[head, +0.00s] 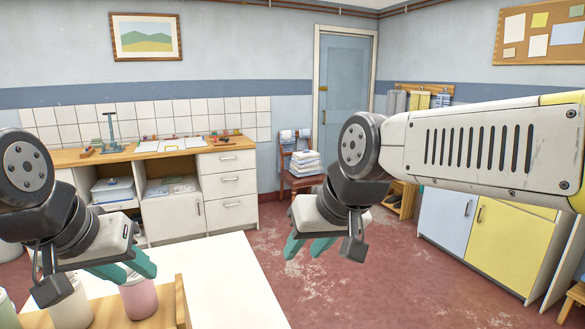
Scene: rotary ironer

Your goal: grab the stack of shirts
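A stack of folded white and pale blue cloth, which looks like the shirts (305,163), lies on the seat of a dark reddish wooden chair (301,182) by the back wall, left of the door. My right gripper (309,248) hangs in mid-view with its teal fingers apart and nothing between them. It is much nearer to me than the stack and does not touch it.
A white table (225,285) with a wooden tray (178,304) and jars, one of them pink (139,299), is at the lower left. A wooden-topped counter (150,152) lines the back wall. Yellow and pale cabinets (510,240) stand right. Red floor (275,228) is open between.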

